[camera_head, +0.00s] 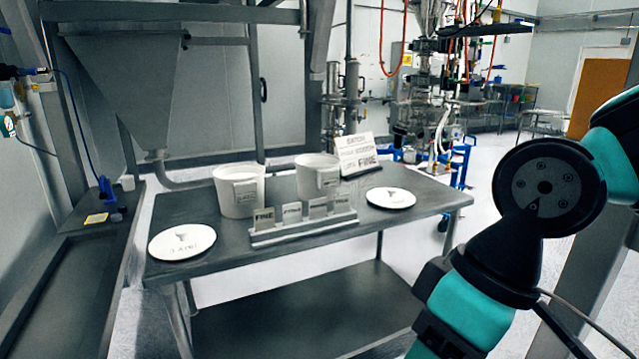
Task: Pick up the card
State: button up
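Several small upright cards stand in a row in a light grey rack (303,232) near the front of the dark table. The leftmost card (264,218) seems to read "FINE"; the lettering on the card at the right end (341,203) is too small to read. A larger white sign (357,155) leans upright at the back of the table, with "FINE" on its lower line. Which card the task means cannot be told. My teal and black arm is at the right, apart from the table and the cards. My gripper's fingers do not show.
Two white buckets with labels, the left one (239,190) and the right one (317,176), stand behind the rack. A white round plate (182,242) lies at the table's left, another (391,198) at its right. The front right of the table (420,209) is bare.

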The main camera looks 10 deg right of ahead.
aim_at(318, 206)
jog(key=u, duration=0.3)
jog(key=i, duration=1.6)
jog(key=z, duration=0.4)
